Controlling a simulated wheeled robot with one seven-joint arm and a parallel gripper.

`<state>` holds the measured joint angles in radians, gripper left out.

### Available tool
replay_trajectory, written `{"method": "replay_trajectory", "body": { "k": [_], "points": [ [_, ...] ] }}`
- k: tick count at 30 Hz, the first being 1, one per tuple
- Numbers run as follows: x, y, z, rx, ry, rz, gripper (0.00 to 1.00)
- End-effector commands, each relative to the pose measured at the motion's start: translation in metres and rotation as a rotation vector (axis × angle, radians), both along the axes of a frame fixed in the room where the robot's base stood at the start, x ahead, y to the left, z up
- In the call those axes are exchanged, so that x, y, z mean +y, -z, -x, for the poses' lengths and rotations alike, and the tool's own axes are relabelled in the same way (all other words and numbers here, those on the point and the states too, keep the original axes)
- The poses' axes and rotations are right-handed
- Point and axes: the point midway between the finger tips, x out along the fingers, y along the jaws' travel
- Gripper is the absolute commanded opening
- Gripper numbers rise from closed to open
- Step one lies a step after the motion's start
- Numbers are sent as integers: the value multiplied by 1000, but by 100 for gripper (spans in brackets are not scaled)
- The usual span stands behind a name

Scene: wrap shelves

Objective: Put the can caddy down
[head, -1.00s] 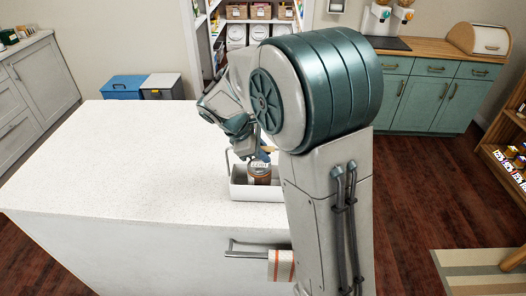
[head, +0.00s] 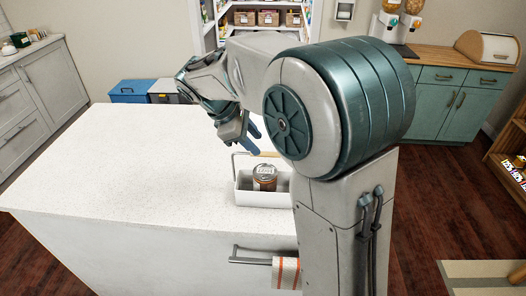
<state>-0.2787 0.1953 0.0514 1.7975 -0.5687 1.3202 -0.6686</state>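The can caddy (head: 262,200) is a white open tray with a handle that has a wooden grip (head: 268,154). It stands upright on the white speckled island counter (head: 130,160), near the front edge. A brown can (head: 265,184) with a pale label stands inside it. My gripper (head: 252,135) is above and behind the caddy, clear of the handle. Its two bluish fingers look spread apart with nothing between them. My arm hides the caddy's right end.
The counter left of the caddy is clear. Blue and grey bins (head: 130,90) stand behind the island. A green cabinet (head: 455,95) is at the back right.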

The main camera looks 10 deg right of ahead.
Motion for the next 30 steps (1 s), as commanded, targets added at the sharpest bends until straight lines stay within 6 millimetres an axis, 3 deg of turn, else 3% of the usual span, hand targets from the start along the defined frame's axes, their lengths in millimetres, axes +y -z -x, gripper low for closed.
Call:
{"method": "replay_trajectory", "body": {
  "k": [6,11,14,21,27,30],
  "points": [
    [15,-24,2,-1,1,-1,36],
    [9,-29,14,-28,49,-36,36],
    [-3,-28,38,-82,144,-107,36],
    [-30,-12,118,-271,513,-358,36],
    [-37,12,174,-416,836,-554,36],
    [-37,22,192,-467,958,-623,36]
  ]
}}
